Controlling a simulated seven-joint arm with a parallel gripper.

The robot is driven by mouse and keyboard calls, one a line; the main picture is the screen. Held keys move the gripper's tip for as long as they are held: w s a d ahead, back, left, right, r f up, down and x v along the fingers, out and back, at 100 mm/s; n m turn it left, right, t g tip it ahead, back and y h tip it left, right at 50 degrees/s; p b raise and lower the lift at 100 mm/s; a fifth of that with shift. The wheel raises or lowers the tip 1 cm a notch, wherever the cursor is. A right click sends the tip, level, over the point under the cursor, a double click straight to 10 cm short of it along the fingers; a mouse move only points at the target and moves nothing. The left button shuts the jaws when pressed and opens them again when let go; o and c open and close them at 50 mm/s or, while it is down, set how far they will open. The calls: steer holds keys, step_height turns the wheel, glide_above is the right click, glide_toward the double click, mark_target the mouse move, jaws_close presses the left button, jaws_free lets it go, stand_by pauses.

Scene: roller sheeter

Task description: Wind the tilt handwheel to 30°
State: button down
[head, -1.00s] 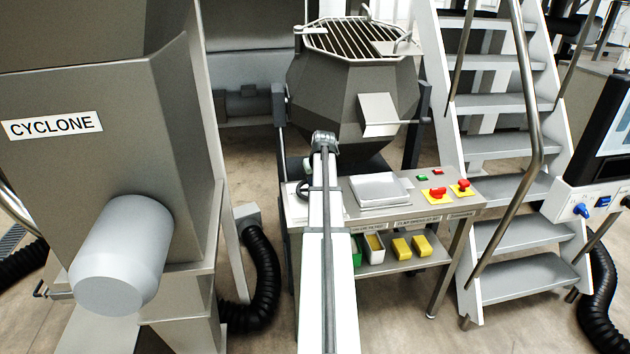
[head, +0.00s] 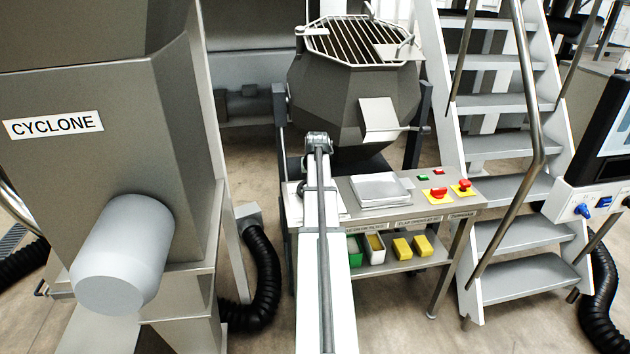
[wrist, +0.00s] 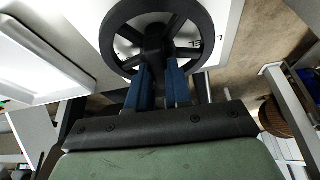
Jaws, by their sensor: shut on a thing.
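In the head view my arm covers most of the wheel. The grey faceted hopper (head: 340,95) with a grate on top stands behind the bench, tilted slightly. No angle reading is legible.
The bench (head: 425,210) carries a pale square plate (head: 380,188) and red and yellow stop buttons (head: 438,194). Its lower shelf holds yellow blocks (head: 402,248). The cyclone housing (head: 110,130) stands close on the left, the stairs (head: 510,190) on the right.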

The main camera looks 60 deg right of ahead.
steer(key=c, duration=1)
jaws_free()
steer(key=shift+c, duration=0.2)
steer(key=v, duration=1.4)
steer(key=shift+w+d, duration=0.1)
steer(key=shift+w, duration=0.05)
